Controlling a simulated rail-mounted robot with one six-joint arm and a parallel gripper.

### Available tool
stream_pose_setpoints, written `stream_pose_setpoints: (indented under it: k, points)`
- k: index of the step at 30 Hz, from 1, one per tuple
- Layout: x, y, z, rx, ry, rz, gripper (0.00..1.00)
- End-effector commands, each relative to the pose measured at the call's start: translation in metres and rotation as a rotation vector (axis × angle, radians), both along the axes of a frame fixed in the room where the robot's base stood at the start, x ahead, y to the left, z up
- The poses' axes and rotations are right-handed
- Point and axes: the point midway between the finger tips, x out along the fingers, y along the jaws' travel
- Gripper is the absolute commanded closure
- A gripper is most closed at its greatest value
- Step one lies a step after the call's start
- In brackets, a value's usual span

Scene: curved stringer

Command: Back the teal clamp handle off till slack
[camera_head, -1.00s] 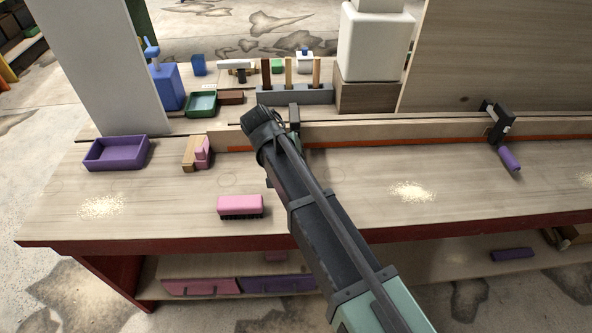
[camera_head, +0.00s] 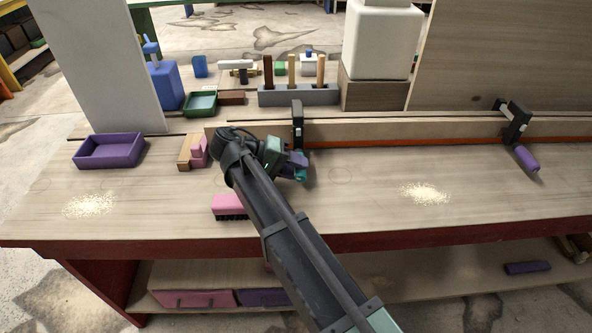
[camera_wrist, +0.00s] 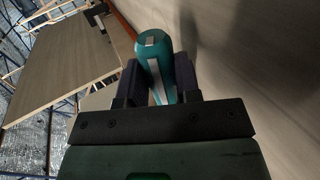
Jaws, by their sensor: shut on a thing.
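The teal clamp handle (camera_wrist: 155,62), with a pale stripe and a pale mark on its end, stands between my two dark fingers in the wrist view. My gripper (camera_wrist: 158,82) is shut on it. In the head view my gripper (camera_head: 296,166) is at the left black clamp (camera_head: 298,122), which sits on the long wooden stringer (camera_head: 400,130). There the handle is mostly hidden by my gripper and wrist. I cannot tell from these frames how tight the clamp is.
A second clamp (camera_head: 515,122) with a purple handle (camera_head: 527,158) is at the right. A pink brush (camera_head: 230,206) lies beside my arm. A purple tray (camera_head: 108,151) and a wood block with a pink part (camera_head: 191,152) are at left. The bench right of my gripper is mostly clear.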

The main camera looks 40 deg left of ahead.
Motion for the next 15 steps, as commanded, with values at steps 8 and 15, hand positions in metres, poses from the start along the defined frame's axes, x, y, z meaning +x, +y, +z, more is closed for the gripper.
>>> stream_pose_setpoints:
  k: [8,15]
  points:
    - [-0.0013,-0.0010,-0.0008,-0.005,0.000,-0.002,0.93]
    - [-0.0010,-0.0007,-0.0005,-0.005,0.000,-0.001,0.54]
